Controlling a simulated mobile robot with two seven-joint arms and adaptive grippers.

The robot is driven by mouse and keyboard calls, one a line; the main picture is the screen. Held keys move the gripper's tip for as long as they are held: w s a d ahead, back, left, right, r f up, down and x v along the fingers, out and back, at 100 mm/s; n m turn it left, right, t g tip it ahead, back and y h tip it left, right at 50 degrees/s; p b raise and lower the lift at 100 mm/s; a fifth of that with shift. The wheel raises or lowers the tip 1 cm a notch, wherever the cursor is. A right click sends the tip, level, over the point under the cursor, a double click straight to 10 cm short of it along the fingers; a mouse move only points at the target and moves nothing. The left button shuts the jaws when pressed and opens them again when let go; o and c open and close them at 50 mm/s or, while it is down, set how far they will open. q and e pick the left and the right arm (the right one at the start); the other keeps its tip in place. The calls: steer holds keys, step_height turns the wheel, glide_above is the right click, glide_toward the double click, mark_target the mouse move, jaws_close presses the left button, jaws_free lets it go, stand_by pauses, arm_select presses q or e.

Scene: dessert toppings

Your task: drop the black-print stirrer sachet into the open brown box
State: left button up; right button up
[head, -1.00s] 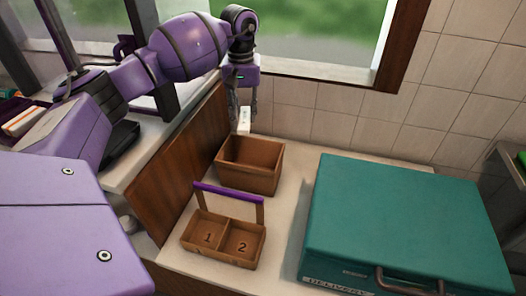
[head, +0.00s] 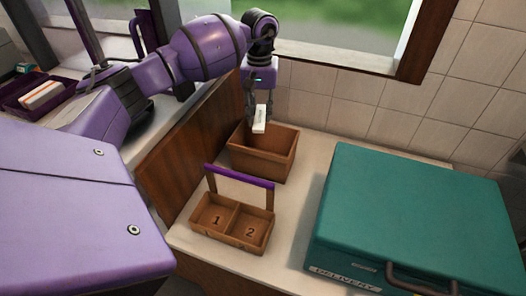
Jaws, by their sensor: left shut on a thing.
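The open brown box (head: 262,165) stands on the counter near the wall, its opening facing up. My left gripper (head: 258,112) hangs above the box's back edge, pointing down. It is shut on the stirrer sachet (head: 260,124), a small white packet with faint dark print, held upright over the box's opening. The sachet's lower end is near the rim level; I cannot tell its exact height. My right gripper is not in view.
A two-compartment caddy (head: 231,238) marked 1 and 2, with a purple handle, stands in front of the box. A large teal delivery case (head: 415,215) fills the right. A wooden partition (head: 178,150) rises left of the box. A dark tray (head: 22,92) with packets is far left.

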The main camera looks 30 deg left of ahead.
arm_select(q)
steer(key=o, duration=0.8)
steer(key=shift+o, duration=0.2)
steer(key=shift+r, duration=0.15)
step_height(320, 180, up, 12)
